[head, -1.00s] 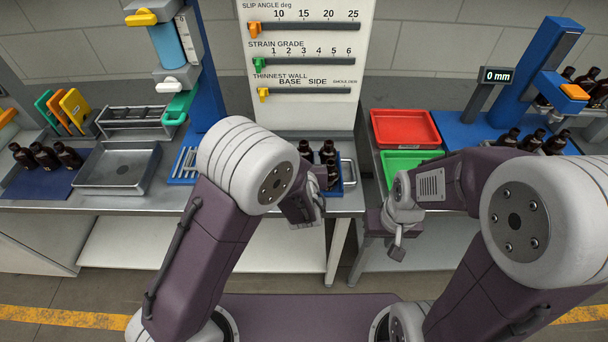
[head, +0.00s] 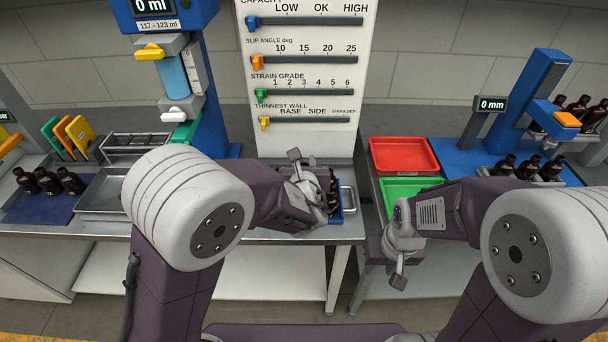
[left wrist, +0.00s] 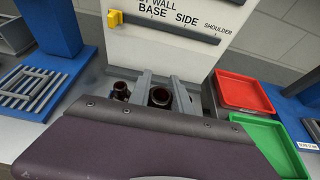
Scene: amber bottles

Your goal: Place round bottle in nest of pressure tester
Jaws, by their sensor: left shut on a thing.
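My left gripper (head: 312,180) is over the blue crate (head: 349,210) on the middle bench, below the white gauge board. In the left wrist view its two fingers (left wrist: 161,92) are shut on a dark amber bottle (left wrist: 160,97), seen from above by its open mouth. Another amber bottle (left wrist: 120,90) stands just left of the fingers. Whether the held bottle is lifted cannot be told. My right gripper (head: 396,268) hangs low in front of the right bench; its jaw state is unclear. I cannot single out a pressure tester or its nest.
A blue stand reading 0 ml (head: 153,8) is at the left back. A grey metal tray (head: 98,208) and bottles on a blue mat (head: 38,207) lie further left. Red (head: 404,155) and green (head: 410,187) trays and a 0 mm gauge (head: 491,104) are on the right.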

